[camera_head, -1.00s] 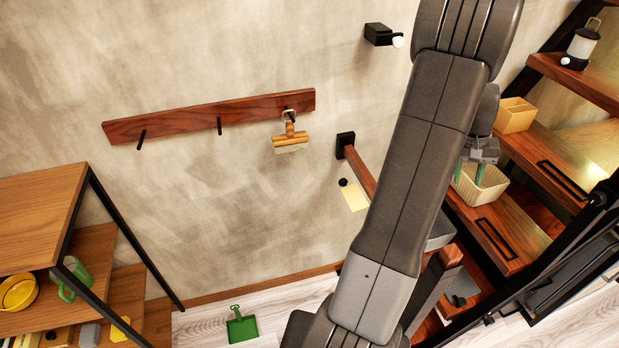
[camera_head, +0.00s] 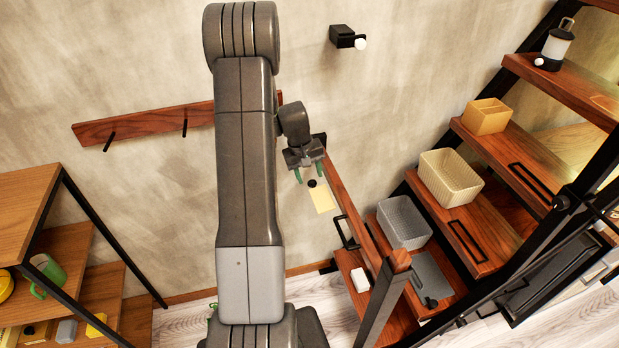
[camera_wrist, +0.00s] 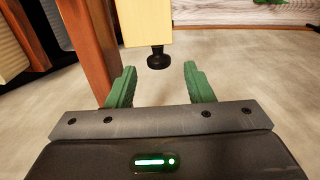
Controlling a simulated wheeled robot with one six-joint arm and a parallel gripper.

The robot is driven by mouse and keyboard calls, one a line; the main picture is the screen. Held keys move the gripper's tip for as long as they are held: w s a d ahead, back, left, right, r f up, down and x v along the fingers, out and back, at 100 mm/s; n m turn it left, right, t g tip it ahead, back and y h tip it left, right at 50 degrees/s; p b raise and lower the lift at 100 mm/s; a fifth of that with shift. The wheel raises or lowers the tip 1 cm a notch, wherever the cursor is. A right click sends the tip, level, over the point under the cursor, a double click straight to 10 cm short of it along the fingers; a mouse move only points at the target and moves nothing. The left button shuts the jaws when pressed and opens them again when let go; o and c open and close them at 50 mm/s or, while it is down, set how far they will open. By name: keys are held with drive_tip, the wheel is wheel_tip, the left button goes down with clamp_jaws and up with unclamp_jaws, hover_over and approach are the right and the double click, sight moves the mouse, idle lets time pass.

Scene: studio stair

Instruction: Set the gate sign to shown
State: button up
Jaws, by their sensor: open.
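The gate sign looks to be the pale yellow plate (camera_head: 321,196) with a black knob (camera_head: 312,183) at its upper end, by the wall below the wooden handrail. In the wrist view the plate (camera_wrist: 147,22) is at the top centre, with the black knob (camera_wrist: 158,58) pointing toward me. My gripper (camera_head: 311,175) is open and empty, its green fingers close to the knob. In the wrist view my gripper (camera_wrist: 158,84) has one finger on each side of the knob's line, the knob just ahead of the fingertips. No contact is visible. The plate's face is seen only partly.
The wooden handrail (camera_head: 353,203) runs close beside the plate; it also fills the left of the wrist view (camera_wrist: 90,40). Stair treads with a grey basket (camera_head: 402,222) and a cream basket (camera_head: 450,177) rise at right. A peg rail (camera_head: 150,124) is on the wall at left.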

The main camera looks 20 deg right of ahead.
drive_tip(key=shift+d+f, duration=0.2)
drive_tip(key=shift+f, duration=0.55)
drive_tip(key=shift+d+f, duration=0.15)
drive_tip(key=shift+f, duration=0.55)
drive_tip(key=c, duration=1)
drive_tip(key=shift+o, duration=0.2)
drive_tip(key=shift+s+d+r+y+p, duration=0.15)
drive_tip(key=shift+r+y+p, duration=0.3)
drive_tip(key=shift+p, duration=0.75)
drive_tip(key=shift+y+p, duration=0.25)
drive_tip(key=shift+p, duration=0.1)
drive_tip(key=y, duration=0.2)
drive_tip(key=shift+d+r+y, duration=0.15)
drive_tip(key=shift+d+y, duration=0.15)
drive_tip(key=shift+d, duration=0.05)
drive_tip(key=shift+r+y, duration=0.2)
drive_tip(key=shift+y, duration=0.2)
drive_tip(key=o, duration=1)
drive_tip(key=shift+c, duration=0.2)
